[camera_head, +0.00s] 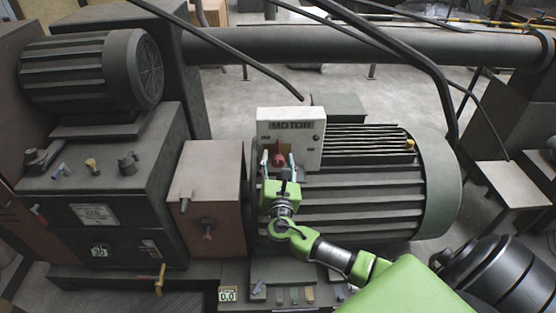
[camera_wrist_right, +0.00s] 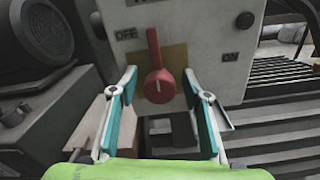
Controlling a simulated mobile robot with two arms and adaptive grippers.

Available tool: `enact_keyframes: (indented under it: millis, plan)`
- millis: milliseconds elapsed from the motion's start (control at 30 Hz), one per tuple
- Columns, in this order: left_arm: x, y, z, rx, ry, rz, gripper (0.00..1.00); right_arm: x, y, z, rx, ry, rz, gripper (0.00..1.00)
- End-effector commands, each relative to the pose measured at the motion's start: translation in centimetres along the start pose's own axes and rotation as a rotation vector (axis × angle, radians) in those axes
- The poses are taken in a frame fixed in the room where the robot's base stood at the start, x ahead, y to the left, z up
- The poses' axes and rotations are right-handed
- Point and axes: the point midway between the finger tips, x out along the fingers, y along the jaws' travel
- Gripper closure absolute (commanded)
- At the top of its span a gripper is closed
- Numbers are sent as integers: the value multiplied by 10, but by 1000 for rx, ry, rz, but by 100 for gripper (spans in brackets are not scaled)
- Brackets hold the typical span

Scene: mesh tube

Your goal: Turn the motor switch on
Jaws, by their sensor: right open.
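The motor switch (camera_head: 278,156) is a red rotary handle on the front of a pale box labelled MOTOR (camera_head: 306,135). In the right wrist view the red switch (camera_wrist_right: 155,68) stands nearly upright in the picture, leaning slightly left, between the OFF mark (camera_wrist_right: 125,34) on the left and the ON mark (camera_wrist_right: 231,56) on the right. My right gripper (camera_head: 280,161) is open in front of the switch. In the right wrist view its two fingers (camera_wrist_right: 160,74) lie either side of the round knob, with gaps and no visible contact. My left gripper is not in view.
A large ribbed motor (camera_head: 360,190) lies behind and right of the box. A reddish block (camera_head: 212,192) and a dark machine with small levers (camera_head: 95,168) stand left. Dark pipes (camera_head: 435,75) arch above the motor.

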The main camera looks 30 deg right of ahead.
Motion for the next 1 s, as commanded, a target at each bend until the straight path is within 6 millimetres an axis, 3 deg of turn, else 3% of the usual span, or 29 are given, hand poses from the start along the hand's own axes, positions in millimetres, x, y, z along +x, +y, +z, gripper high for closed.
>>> enact_keyframes:
  millis: [67,200,667,1000]
  plan:
    - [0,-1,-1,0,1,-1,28,0,0,0,0,0,0,61]
    - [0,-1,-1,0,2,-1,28,0,0,0,0,0,0,95]
    - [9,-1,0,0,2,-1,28,0,-1,-1,75,-2,-1,95]
    - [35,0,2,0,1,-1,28,0,-3,-3,341,-3,-1,95]
